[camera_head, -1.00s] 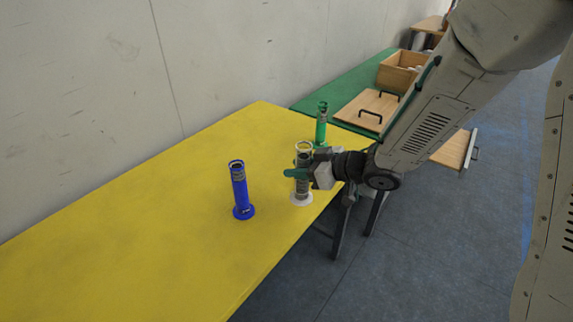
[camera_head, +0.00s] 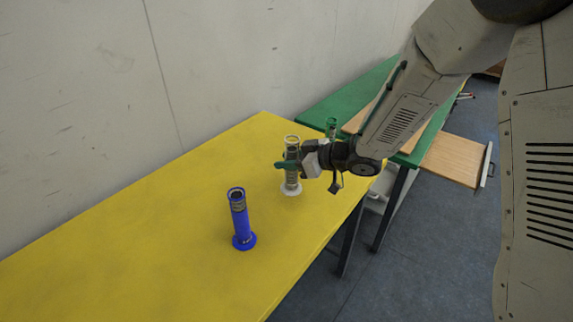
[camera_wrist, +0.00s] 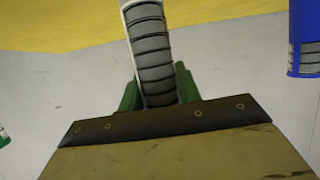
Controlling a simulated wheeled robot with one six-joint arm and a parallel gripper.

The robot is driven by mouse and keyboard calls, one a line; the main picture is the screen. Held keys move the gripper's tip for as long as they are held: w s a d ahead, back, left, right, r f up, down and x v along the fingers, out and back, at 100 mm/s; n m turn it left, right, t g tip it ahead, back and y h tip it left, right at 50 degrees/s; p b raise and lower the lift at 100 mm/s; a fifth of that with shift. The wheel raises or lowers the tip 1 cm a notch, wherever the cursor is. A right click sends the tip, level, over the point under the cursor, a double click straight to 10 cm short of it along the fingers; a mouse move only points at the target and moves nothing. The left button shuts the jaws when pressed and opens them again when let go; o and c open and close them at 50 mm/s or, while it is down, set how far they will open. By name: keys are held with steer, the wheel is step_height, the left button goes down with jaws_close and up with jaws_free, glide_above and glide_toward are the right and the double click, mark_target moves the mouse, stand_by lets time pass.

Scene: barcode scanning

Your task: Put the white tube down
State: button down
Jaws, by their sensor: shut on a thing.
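The white tube (camera_head: 291,181) has a grey ribbed middle, a white rim and a round white base. It is upright over the far right part of the yellow table (camera_head: 130,240). My gripper (camera_head: 288,165) comes from the right and is shut on its middle. I cannot tell whether the base touches the table. In the wrist view the tube (camera_wrist: 148,50) stands between the green fingers (camera_wrist: 158,88). A blue tube (camera_head: 241,220) stands on the table nearer the camera, to the left of the white one. It also shows at the right edge of the wrist view (camera_wrist: 304,35).
A green tube (camera_head: 331,127) stands behind my gripper, partly hidden. A green table (camera_head: 350,88) with wooden boards adjoins at the back. A wooden drawer (camera_head: 455,158) sticks out to the right. The left and front of the yellow table are clear.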

mark_target(291, 187)
steer(key=f, duration=0.2)
steer(key=w+f, duration=0.1)
steer(key=shift+d+f, duration=0.25)
steer(key=shift+a, duration=0.25)
steer(key=shift+f, duration=0.15)
steer(key=c, duration=1)
jaws_free()
